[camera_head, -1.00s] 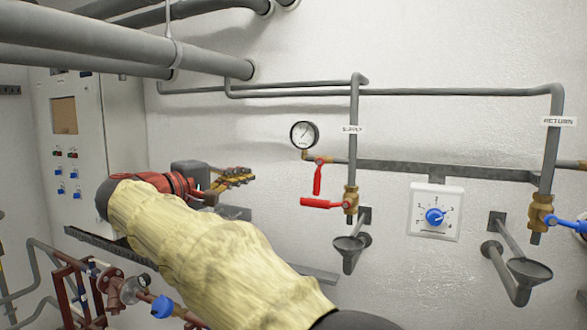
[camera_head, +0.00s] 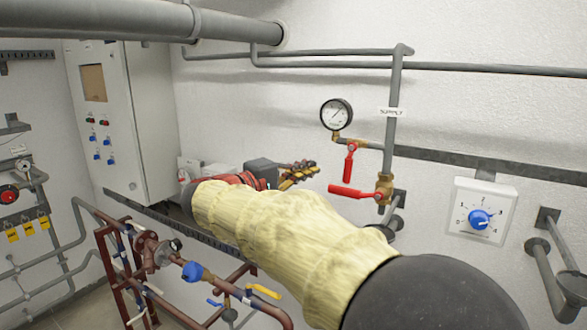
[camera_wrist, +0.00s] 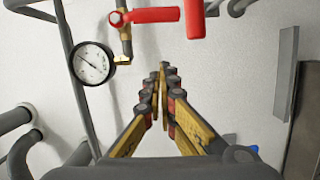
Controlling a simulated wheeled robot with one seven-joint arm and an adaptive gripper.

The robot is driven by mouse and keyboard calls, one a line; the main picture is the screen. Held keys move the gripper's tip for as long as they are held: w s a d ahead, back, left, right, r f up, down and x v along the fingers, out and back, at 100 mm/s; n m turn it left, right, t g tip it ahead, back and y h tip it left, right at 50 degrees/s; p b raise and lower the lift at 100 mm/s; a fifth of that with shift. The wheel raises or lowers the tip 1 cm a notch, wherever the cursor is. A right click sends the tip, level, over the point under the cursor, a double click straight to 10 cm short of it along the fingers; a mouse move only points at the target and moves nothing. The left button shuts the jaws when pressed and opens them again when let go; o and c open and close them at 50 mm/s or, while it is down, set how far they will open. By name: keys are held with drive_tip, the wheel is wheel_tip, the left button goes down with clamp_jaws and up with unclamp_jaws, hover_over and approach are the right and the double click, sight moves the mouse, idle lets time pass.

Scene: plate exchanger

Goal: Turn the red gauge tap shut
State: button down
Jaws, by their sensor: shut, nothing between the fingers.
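The red gauge tap (camera_head: 350,160) sits on the short brass branch between the round gauge (camera_head: 336,114) and the supply pipe. Its handle hangs down, across the branch. In the wrist view, the tap handle (camera_wrist: 152,15) runs sideways near the top, beside the gauge (camera_wrist: 92,62). My gripper (camera_head: 313,167) is shut and empty, left of the handle and apart from it in the head view. Its closed yellow fingers (camera_wrist: 164,72) show below the handle in the wrist view.
A second red lever (camera_head: 352,190) lies just below, on the brass supply valve (camera_head: 384,188). Its end also shows in the wrist view (camera_wrist: 195,18). A blue dial (camera_head: 480,220) is on the wall at right. A grey cabinet (camera_head: 150,120) stands at left.

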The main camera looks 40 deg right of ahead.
sight(331, 185)
drive_tip(key=s+d, duration=0.1)
drive_tip(key=s+d+p, duration=0.1)
drive_tip(key=s+d, duration=0.1)
drive_tip(key=shift+s+d+f, duration=0.1)
drive_tip(key=shift+s+d, duration=0.1)
drive_tip(key=shift+s, duration=0.05)
drive_tip(key=shift+f, duration=0.1)
drive_tip(key=b, duration=0.1)
drive_tip(key=s+b, duration=0.1)
drive_tip(key=shift+d+f+b, duration=0.25)
drive_tip(key=shift+f+b, duration=0.05)
drive_tip(key=shift+b, duration=0.05)
drive_tip(key=shift+r, duration=0.1)
